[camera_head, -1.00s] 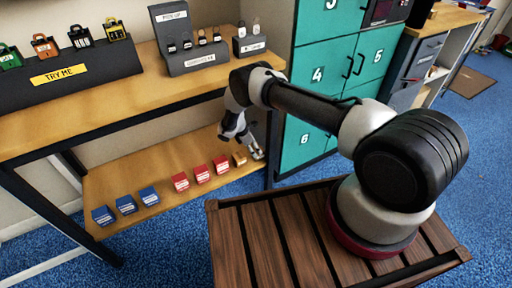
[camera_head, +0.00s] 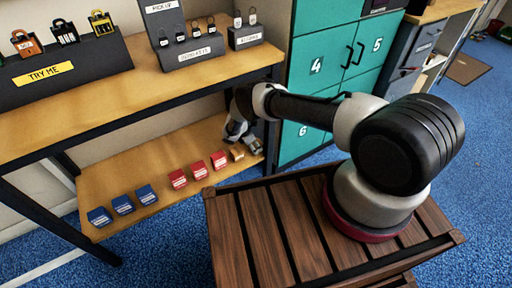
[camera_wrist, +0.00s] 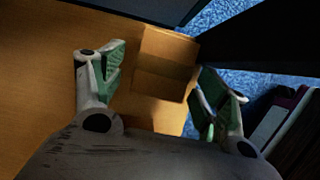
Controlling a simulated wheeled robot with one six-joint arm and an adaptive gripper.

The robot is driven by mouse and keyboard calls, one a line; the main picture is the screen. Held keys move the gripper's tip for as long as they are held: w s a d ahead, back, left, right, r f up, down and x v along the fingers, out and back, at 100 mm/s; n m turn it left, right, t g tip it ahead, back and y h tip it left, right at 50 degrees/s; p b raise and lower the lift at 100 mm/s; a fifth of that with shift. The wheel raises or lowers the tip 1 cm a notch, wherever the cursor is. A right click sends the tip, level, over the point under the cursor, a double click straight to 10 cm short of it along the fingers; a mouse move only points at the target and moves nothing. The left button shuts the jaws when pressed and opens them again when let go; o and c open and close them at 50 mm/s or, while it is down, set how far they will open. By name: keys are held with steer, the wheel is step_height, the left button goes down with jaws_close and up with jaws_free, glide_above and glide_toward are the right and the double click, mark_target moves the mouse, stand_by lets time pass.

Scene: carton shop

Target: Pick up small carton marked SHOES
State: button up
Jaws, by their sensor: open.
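A small brown carton (camera_head: 237,153) sits on the lower wooden shelf, at the right end of a row of small cartons. In the wrist view the brown carton (camera_wrist: 165,50) lies between and slightly beyond the two green-padded fingertips. I cannot read any SHOES marking on it. My gripper (camera_wrist: 160,72) is open, with one finger left of the carton and one to its right. I see no clear contact.
Red cartons (camera_head: 199,170) and blue cartons (camera_head: 122,204) stand left of the brown one. The upper tabletop (camera_head: 120,112) overhangs the shelf. Teal lockers (camera_head: 315,75) stand close on the right. The shelf (camera_head: 100,175) is bare behind the cartons.

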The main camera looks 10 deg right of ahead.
steer(key=c, duration=1.1)
